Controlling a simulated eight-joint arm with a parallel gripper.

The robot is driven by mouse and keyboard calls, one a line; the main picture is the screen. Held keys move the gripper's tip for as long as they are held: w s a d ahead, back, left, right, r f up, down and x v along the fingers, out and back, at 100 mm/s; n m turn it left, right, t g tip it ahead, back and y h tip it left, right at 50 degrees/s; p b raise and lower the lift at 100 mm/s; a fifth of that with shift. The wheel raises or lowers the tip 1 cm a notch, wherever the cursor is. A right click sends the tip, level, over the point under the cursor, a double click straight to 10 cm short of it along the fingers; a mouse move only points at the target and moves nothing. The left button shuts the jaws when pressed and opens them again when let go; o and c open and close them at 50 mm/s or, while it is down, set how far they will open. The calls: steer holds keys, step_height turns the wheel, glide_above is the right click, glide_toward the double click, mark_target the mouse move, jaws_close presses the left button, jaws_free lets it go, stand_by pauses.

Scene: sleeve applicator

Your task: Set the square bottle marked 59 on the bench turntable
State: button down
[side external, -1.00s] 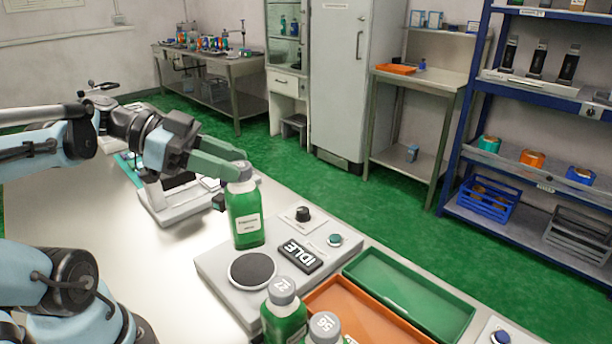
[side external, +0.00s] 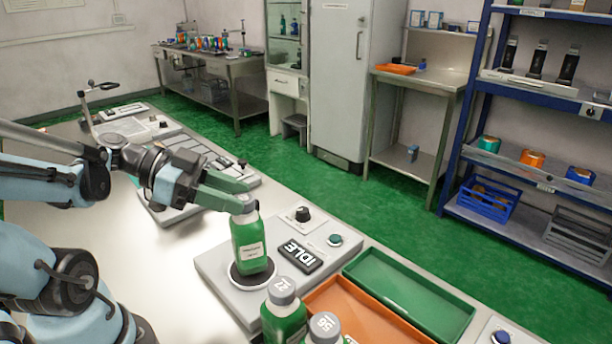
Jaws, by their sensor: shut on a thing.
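My gripper (side external: 241,200) is shut on the grey cap of a square green bottle (side external: 251,244) with a white label. The bottle is nearly upright, with its base over the round dark turntable (side external: 238,283) on the grey applicator. I cannot tell whether the base touches the disc. The number on this bottle's cap is not readable from here. Two other green bottles stand in front, one with cap marked 72 (side external: 284,317) and one with cap marked 56 (side external: 324,331).
The applicator's display (side external: 301,255) reads IDLE, with a black knob (side external: 302,214) and a teal button (side external: 335,240) beside it. An orange tray (side external: 375,325) and an empty green tray (side external: 409,296) lie to the right. Grey keyboard-like equipment (side external: 207,180) sits behind my gripper.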

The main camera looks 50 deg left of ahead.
steer(key=shift+f, duration=0.5)
steer(key=c, duration=0.6)
jaws_free()
steer(key=shift+a, duration=0.15)
steer(key=shift+s+a+r, duration=0.5)
steer(key=shift+s+r, duration=0.05)
steer(key=shift+r, duration=0.95)
steer(key=shift+s+a+r, duration=0.5)
steer(key=shift+r, duration=0.95)
steer(key=shift+s+a+r, duration=0.5)
steer(key=shift+s+r, duration=0.05)
steer(key=shift+r, duration=0.95)
steer(key=shift+f, duration=0.15)
